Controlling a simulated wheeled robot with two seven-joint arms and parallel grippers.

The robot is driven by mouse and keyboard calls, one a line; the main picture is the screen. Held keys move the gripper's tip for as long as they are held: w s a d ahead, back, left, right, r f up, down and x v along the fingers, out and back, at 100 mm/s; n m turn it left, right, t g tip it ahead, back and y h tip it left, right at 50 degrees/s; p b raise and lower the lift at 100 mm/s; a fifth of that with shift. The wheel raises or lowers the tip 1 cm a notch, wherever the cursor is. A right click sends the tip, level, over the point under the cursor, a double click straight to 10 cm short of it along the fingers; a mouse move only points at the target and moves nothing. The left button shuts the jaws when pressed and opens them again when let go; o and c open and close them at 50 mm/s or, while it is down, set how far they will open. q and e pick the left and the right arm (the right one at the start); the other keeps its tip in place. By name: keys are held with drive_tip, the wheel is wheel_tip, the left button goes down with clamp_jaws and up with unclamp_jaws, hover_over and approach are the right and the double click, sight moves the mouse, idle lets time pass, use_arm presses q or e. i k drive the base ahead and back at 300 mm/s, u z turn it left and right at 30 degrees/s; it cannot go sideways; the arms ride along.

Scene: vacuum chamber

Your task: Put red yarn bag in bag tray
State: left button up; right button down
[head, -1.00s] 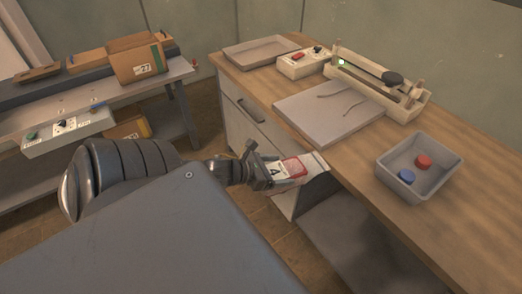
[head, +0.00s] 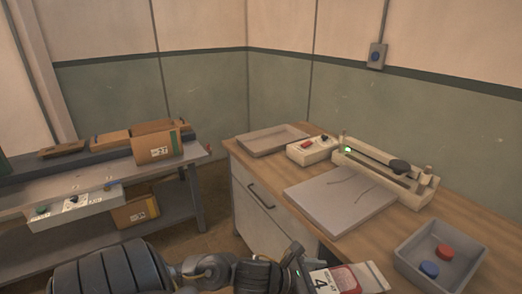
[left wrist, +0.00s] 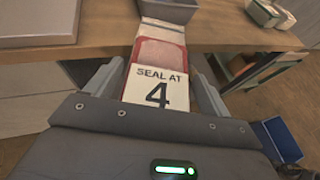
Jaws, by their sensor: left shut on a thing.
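My left gripper (head: 302,264) is shut on the red yarn bag (head: 345,279), low in the head view by the front edge of the wooden worktop. The bag is a flat clear pouch with red contents and a white label. In the left wrist view the bag (left wrist: 162,52) lies between the fingers of my left gripper (left wrist: 155,88), and its label reads "SEAL AT 4". A shallow, empty grey tray (head: 272,138), which looks like the bag tray, stands at the worktop's far left corner. My right gripper is not in view.
On the worktop are a switch box (head: 312,150), a sealer (head: 385,172) with a green light, a grey pad (head: 340,200) and a grey bin (head: 440,257) holding red and blue discs. A side bench (head: 195,163) with cardboard boxes stands left, across a floor gap.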

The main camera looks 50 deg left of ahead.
sight(272, 142)
drive_tip(key=u, duration=0.85)
drive_tip(key=k, duration=1.15)
drive_tip(key=u, duration=1.45)
drive_tip(key=i, duration=2.05)
drive_tip(key=z, duration=0.7)
drive_tip(key=i, duration=1.1)
drive_tip(key=z, duration=1.55)
drive_tip(key=i, duration=0.55)
drive_tip(key=z, duration=0.35)
